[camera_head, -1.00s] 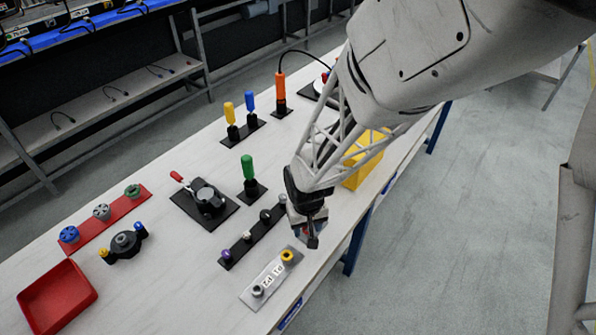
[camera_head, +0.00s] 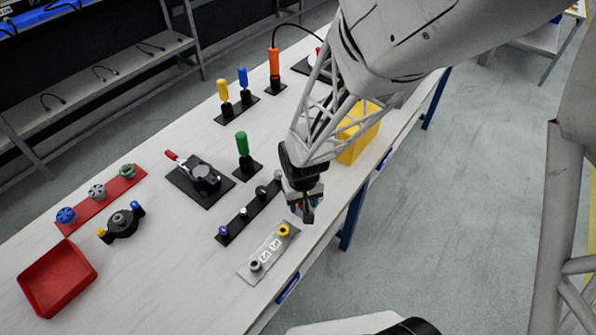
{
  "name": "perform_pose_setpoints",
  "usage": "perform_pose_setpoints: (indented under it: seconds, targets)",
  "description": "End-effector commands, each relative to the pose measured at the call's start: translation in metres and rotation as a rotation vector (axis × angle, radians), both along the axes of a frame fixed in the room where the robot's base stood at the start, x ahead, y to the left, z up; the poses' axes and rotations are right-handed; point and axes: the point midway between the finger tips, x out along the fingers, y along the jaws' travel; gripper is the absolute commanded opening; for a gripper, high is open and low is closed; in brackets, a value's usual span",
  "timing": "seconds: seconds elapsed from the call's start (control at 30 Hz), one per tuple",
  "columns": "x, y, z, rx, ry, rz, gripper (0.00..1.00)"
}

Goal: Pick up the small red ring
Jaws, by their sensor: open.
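My gripper (camera_head: 308,214) points down over the near edge of the table, just beyond the right end of a grey plate (camera_head: 266,256). It is open, and I see nothing between its fingers. A small spot of red shows just left of the fingers, mostly covered by my gripper. I cannot tell whether it is the small red ring. The grey plate carries a yellow ring (camera_head: 284,231) at its far end and a grey ring (camera_head: 255,266) at its near end, with white labels between.
A black strip with small knobs (camera_head: 244,213) lies left of my gripper. A green-handled tool (camera_head: 242,142) stands behind it. A yellow box (camera_head: 358,140) stands behind my arm. A red tray (camera_head: 57,278) is at the far left. Bare table lies between tray and grey plate.

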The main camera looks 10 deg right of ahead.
Motion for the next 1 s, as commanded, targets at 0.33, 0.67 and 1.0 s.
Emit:
perform_pose_setpoints:
  seconds: [0.33, 0.67, 1.0]
  targets:
    - [-0.0001, 0.0, -0.0019, 0.0, 0.0, 0.0, 0.49]
    - [-0.0001, 0.0, -0.0019, 0.0, 0.0, 0.0, 0.24]
    - [-0.0001, 0.0, -0.0018, 0.0, 0.0, 0.0, 0.07]
